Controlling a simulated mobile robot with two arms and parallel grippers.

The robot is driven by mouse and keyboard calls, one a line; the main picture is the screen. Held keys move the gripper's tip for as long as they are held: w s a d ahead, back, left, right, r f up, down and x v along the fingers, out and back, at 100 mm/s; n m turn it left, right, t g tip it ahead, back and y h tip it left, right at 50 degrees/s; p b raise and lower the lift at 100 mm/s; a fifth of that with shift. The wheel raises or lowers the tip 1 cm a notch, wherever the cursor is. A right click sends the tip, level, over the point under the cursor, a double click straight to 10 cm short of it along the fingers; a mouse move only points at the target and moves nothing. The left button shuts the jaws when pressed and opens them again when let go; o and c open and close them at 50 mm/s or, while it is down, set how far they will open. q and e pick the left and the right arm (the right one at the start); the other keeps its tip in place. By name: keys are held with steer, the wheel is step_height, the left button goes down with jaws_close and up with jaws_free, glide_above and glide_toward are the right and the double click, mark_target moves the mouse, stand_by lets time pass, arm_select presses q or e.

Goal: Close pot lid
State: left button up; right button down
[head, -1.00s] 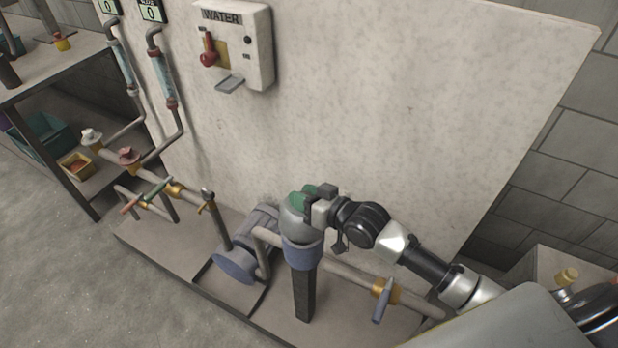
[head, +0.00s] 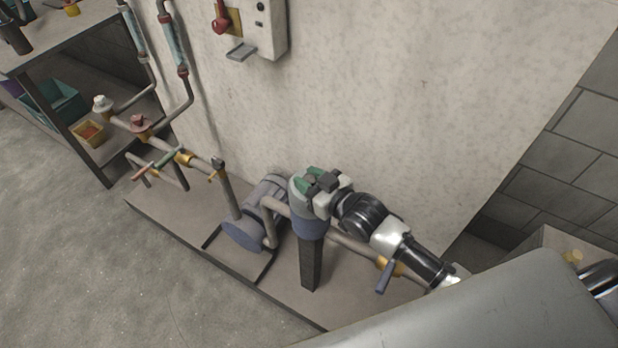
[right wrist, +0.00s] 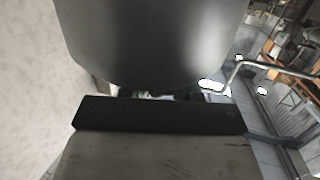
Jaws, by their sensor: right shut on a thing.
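The pot (head: 310,229) is a blue-grey cylinder on a dark post, beside the pump pipes. Its pale grey-green lid (head: 298,199) is at the top of the pot, with green parts on it. My right gripper (head: 322,184) is at the top of the lid and shut on it; the fingers hide part of the lid. I cannot tell whether the lid sits flush on the rim. In the right wrist view, a smooth grey rounded surface (right wrist: 155,45) fills the top; I cannot tell what it is. My left gripper is not in view.
A grey pump (head: 247,232) and pipes stand left of the pot. A blue-handled valve (head: 385,277) is at lower right. The pale wall panel (head: 430,100) rises close behind. A shelf (head: 100,165) stands at far left. Floor at lower left is clear.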

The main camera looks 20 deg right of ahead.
steer(key=shift+s+f, duration=0.1)
steer(key=shift+f, duration=0.1)
steer(key=c, duration=0.8)
jaws_free()
steer(key=shift+s+r, duration=0.1)
steer(key=v, duration=1)
steer(key=shift+s+d+r, duration=0.1)
steer(key=shift+s, duration=0.15)
